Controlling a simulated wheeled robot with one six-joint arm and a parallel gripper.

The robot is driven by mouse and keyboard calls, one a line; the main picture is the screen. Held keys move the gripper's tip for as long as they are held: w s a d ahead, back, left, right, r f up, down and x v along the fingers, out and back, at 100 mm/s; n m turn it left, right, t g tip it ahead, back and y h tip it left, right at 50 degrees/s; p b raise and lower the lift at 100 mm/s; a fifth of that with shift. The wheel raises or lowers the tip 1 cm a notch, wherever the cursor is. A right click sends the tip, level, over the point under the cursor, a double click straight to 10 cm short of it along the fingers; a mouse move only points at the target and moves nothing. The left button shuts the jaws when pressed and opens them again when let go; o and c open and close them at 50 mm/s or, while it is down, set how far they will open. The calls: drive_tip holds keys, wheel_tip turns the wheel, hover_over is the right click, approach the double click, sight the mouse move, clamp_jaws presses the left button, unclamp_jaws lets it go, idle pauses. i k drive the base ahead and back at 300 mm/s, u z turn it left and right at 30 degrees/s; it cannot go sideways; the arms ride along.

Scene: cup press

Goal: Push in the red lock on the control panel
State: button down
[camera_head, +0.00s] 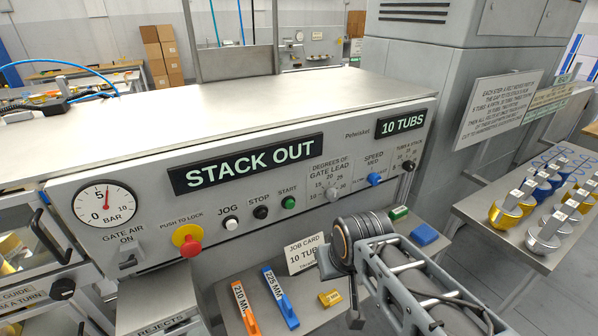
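The red lock (190,246) is a round red knob on a yellow disc, under the words PUSH TO LOCK. It sits at the lower left of the control panel (250,238), the sloped grey front of the machine. It appears to stand out from the disc. My arm (385,262) reaches in from the lower right and is well to the right of the lock, apart from it. Dark parts show at its near end, but I cannot make out the fingers clearly or whether they are open. Nothing covers the lock.
Left of the lock are a pressure gauge (104,204) and a GATE AIR switch (131,254). Right of it are the JOG (231,223), STOP (261,212) and START (289,202) buttons. Orange (246,308) and blue (281,300) pieces lie on the shelf below.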

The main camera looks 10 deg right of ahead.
sight(192, 249)
drive_tip(key=k, duration=1.35)
drive_tip(key=u, duration=0.2)
drive_tip(key=i, duration=0.25)
drive_tip(key=u, duration=0.9)
drive_tip(key=i, duration=1)
drive_tip(key=z, duration=0.2)
